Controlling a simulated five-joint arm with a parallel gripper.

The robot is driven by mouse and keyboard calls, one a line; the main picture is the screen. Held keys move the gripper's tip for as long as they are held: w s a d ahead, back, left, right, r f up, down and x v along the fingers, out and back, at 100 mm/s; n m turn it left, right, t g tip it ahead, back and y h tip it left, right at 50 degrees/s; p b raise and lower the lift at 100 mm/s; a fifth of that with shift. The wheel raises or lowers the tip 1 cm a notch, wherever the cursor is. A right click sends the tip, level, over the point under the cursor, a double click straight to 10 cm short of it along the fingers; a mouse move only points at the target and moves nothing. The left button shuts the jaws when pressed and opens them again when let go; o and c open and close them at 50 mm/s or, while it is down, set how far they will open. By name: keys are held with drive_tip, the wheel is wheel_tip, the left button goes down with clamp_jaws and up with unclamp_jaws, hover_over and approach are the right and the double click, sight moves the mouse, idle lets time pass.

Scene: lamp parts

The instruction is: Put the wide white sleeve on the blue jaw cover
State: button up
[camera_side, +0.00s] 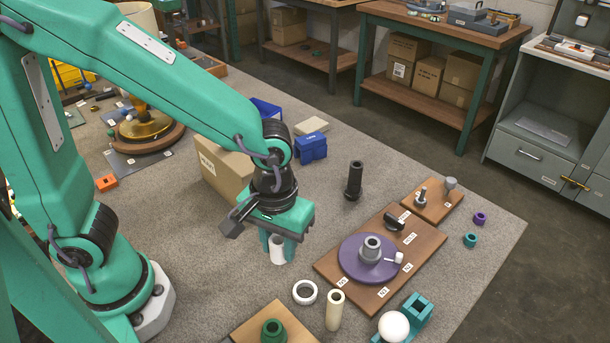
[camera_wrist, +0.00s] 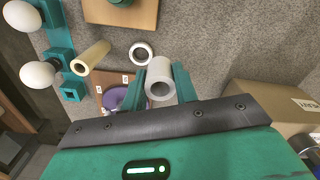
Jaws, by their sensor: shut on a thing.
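My gripper (camera_side: 277,246) is shut on a white sleeve (camera_side: 278,252), a short hollow tube held upright between the two teal fingers above the grey mat. In the wrist view the sleeve (camera_wrist: 160,90) sits between the fingertips, with its open bore showing. A blue block (camera_side: 310,148), which looks like the blue jaw cover, stands on the mat behind and to the right of my gripper, well apart from the sleeve. Part of a blue thing (camera_wrist: 313,156) shows at the wrist view's right edge.
A cardboard box (camera_side: 222,172) stands between my gripper and the back left. A white ring (camera_side: 305,292) and cream tube (camera_side: 334,310) are in front. A wooden board (camera_side: 335,263) with a purple disc (camera_side: 357,268) lies right. A black post (camera_side: 354,181) stands behind it.

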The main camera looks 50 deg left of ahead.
drive_tip(key=shift+w+r, duration=0.1)
drive_tip(key=shift+w, duration=0.3)
drive_tip(key=w+a+r, duration=0.2)
drive_tip(key=w, duration=0.5)
drive_tip(key=w+a+r, duration=0.2)
drive_tip(key=w, duration=0.5)
drive_tip(key=w+a+r+n, duration=0.1)
drive_tip(key=w+a+r, duration=0.1)
drive_tip(key=w+a, duration=1)
drive_tip(key=shift+w+a+r, duration=0.3)
drive_tip(key=shift+a+r, duration=0.1)
drive_tip(key=shift+a, duration=0.25)
drive_tip(key=shift+a, duration=0.1)
hover_over(302, 142)
wheel_tip(302, 142, down, 7)
drive_tip(key=shift+w, duration=0.1)
drive_tip(key=shift+f, duration=2)
drive_tip(key=shift+f, duration=0.1)
